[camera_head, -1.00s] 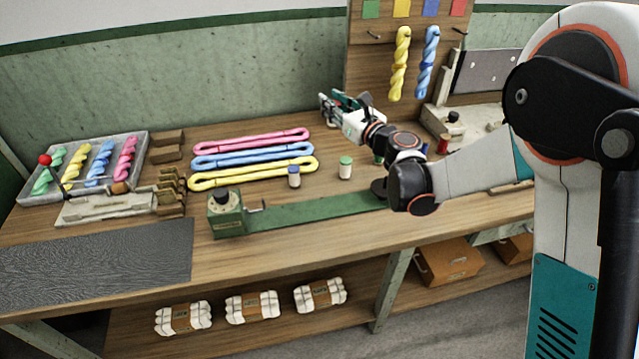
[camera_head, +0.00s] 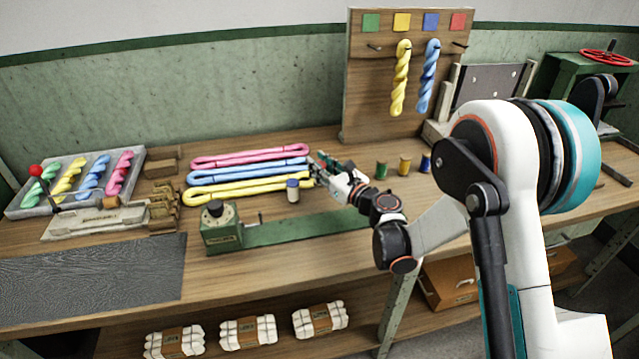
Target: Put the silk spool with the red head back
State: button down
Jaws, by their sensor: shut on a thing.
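My gripper (camera_head: 323,167) is low over the bench, just right of the spool with the blue head. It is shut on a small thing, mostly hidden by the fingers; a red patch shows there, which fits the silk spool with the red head. I cannot tell whether that spool touches the bench. The pale spool with the blue head (camera_head: 293,191) stands upright in front of the yellow skein. The spool with the green head is hidden behind my gripper or wrist.
Pink, blue and yellow skeins (camera_head: 235,190) lie behind and left of my gripper. A green winder (camera_head: 222,227) with a long green bar is in front. Green (camera_head: 381,171), yellow (camera_head: 404,166) and blue (camera_head: 425,163) spools stand right. A skein tray (camera_head: 18,212) is far left.

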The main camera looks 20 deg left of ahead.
jog(key=shift+f+b, duration=0.85)
jog(key=shift+f, duration=1.5)
jog(key=shift+r, duration=0.1)
jog(key=c, duration=1.3)
grip_release()
